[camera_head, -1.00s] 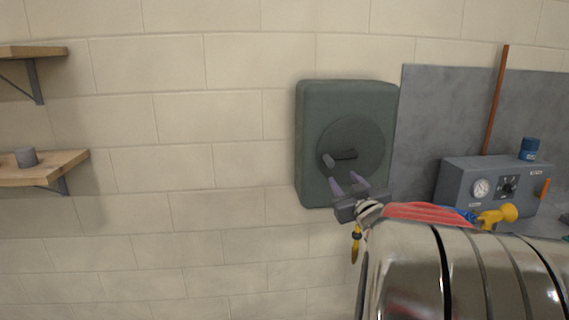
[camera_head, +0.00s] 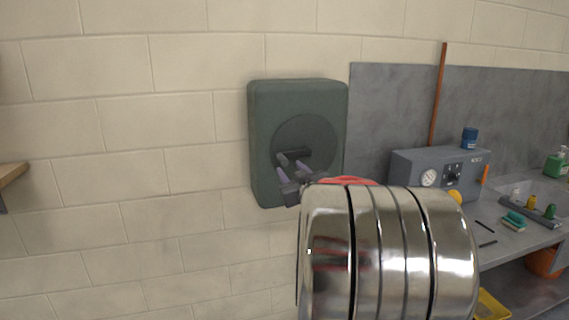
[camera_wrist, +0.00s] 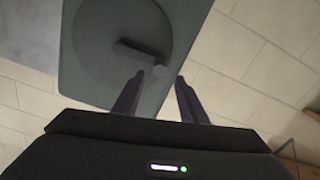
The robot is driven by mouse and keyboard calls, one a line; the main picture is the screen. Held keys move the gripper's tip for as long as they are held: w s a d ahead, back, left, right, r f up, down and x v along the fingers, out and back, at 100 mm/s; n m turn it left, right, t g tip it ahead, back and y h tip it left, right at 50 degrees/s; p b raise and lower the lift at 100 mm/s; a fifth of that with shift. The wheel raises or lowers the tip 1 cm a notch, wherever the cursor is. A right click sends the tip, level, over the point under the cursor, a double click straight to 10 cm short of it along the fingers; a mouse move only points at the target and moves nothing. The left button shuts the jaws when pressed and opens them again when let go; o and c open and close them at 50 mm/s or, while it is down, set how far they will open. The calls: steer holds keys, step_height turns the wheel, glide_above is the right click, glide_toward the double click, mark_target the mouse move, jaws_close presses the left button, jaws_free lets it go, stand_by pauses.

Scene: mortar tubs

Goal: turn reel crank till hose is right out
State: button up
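The dark green hose reel (camera_head: 262,120) hangs on the block wall, with a round disc on its front. Its dark crank (camera_head: 297,153) lies roughly level across the disc, its grip at the left end. My gripper (camera_head: 291,170) is just below and in front of the grip. In the wrist view the reel (camera_wrist: 85,75) fills the upper left. The crank grip (camera_wrist: 159,71) appears between the fingertips of my open gripper (camera_wrist: 159,78); I cannot tell if they touch it. No hose is visible.
A grey panel (camera_head: 390,90) and a gauge box (camera_head: 405,165) stand to the right, above a bench (camera_head: 515,240) with small items. A wooden shelf end (camera_head: 10,175) shows at the left. The wall left of the reel is clear.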

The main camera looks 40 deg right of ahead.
mark_target(286, 164)
steer(key=shift+x, duration=3.75)
steer(key=shift+c, duration=0.3)
jaws_close()
